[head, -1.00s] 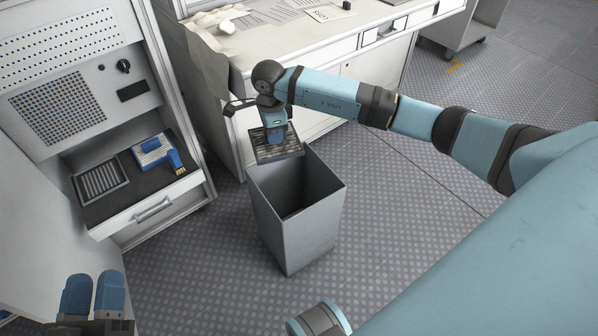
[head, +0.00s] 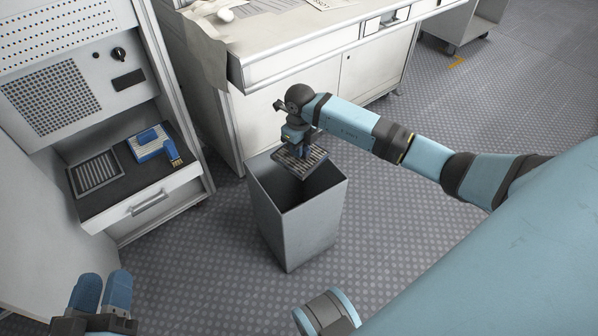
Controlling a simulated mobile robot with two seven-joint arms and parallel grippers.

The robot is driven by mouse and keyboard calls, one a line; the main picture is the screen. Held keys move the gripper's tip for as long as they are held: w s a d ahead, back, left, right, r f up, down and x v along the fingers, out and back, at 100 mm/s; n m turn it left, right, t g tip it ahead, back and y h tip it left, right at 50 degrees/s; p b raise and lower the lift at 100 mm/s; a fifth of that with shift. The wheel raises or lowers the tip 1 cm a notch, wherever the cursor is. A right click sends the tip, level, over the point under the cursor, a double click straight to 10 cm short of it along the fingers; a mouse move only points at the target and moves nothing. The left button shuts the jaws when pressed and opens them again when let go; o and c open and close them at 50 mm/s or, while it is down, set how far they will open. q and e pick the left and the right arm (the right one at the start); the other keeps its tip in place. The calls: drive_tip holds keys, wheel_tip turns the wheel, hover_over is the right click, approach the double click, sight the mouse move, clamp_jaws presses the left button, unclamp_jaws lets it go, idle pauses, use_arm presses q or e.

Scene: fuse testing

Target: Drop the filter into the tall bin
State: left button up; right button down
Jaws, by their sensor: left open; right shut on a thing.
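The filter (head: 293,165), a flat dark-framed square with pale slats, is tilted over the mouth of the tall bin. My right gripper (head: 301,148) is shut on the filter from above, and its fingers partly hide the filter's upper part. The tall bin (head: 297,235) is a grey, open-topped box standing on the floor, with a dark inside. The filter's lower edge seems to be at about rim level; I cannot tell if it touches the rim. My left gripper (head: 102,291) is open and empty at the lower left, with blue fingertips.
A second slatted filter (head: 97,173) and a blue and white device (head: 150,145) lie on a dark shelf (head: 125,195) of the test cabinet at the left. A white workbench (head: 290,66) stands behind the bin. The patterned floor around the bin is clear.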

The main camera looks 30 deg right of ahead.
drive_tip(key=shift+f+b, duration=0.45)
drive_tip(key=shift+f, duration=0.35)
use_arm(q)
wheel_tip(320, 180, down, 2)
drive_tip(key=shift+d+f+g, duration=0.1)
drive_tip(key=shift+g, duration=0.4)
use_arm(e)
drive_tip(key=c, duration=0.9)
unclamp_jaws()
drive_tip(key=shift+r, duration=0.1)
use_arm(q)
wheel_tip(320, 180, up, 7)
drive_tip(key=t+p, duration=0.3)
drive_tip(key=p, duration=0.1)
drive_tip(key=shift+s+a+p, duration=0.2)
drive_tip(key=shift+a+p, duration=0.1)
drive_tip(key=shift+p, duration=0.1)
use_arm(e)
wheel_tip(320, 180, up, 14)
drive_tip(key=shift+f, duration=0.15)
